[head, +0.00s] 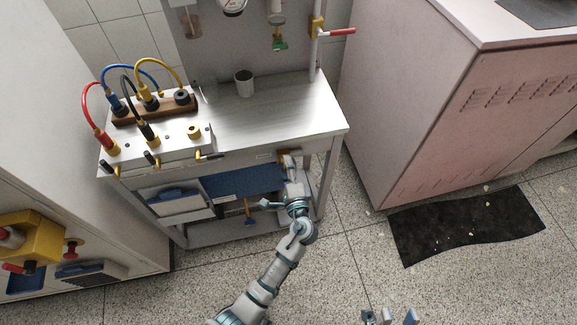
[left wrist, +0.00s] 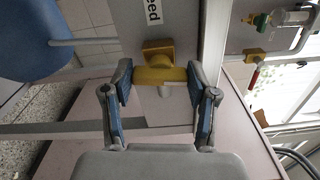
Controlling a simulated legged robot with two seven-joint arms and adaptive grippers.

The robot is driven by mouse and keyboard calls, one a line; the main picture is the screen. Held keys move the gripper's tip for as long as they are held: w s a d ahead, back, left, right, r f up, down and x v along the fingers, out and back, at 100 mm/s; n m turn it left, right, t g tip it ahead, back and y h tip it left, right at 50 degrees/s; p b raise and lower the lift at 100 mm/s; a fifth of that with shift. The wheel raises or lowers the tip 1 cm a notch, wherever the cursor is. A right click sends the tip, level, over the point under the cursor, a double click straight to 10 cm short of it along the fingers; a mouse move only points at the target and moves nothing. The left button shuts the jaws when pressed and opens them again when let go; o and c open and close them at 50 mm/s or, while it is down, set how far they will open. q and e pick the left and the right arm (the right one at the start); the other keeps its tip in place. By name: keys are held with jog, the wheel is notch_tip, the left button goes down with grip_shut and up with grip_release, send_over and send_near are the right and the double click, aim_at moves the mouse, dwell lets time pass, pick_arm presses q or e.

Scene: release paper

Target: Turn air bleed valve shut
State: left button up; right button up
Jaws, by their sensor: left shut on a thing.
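The yellow air bleed valve (left wrist: 158,75) shows in the left wrist view, under a white label reading "eed". Its yellow bar lies across the picture, between the fingertips of my left gripper (left wrist: 159,80). The fingers are shut on the bar from both sides. In the head view, my left gripper (head: 289,160) is at the right front of the metal workbench (head: 270,115), beside a small label, and it hides the valve there. My right gripper (head: 390,316) is at the bottom edge, its fingertips apart with nothing seen between them.
A terminal box (head: 160,145) with colored cables and a cup (head: 244,83) stand on the bench. A red-handled valve (head: 342,31) is on the pipe behind. A blue tank (left wrist: 35,40) is under the bench. A pink cabinet (head: 430,100) stands right; a black mat (head: 465,225) lies on the floor.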

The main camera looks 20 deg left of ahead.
pick_arm(q)
jog(key=shift+f+n+b, duration=0.15)
jog(key=shift+n+b, duration=0.2)
jog(key=shift+n, duration=0.45)
jog(key=o, duration=1.2)
jog(key=shift+c, duration=0.2)
jog(key=shift+a, duration=0.1)
jog(key=v, duration=1.2)
jog(key=shift+w, duration=0.1)
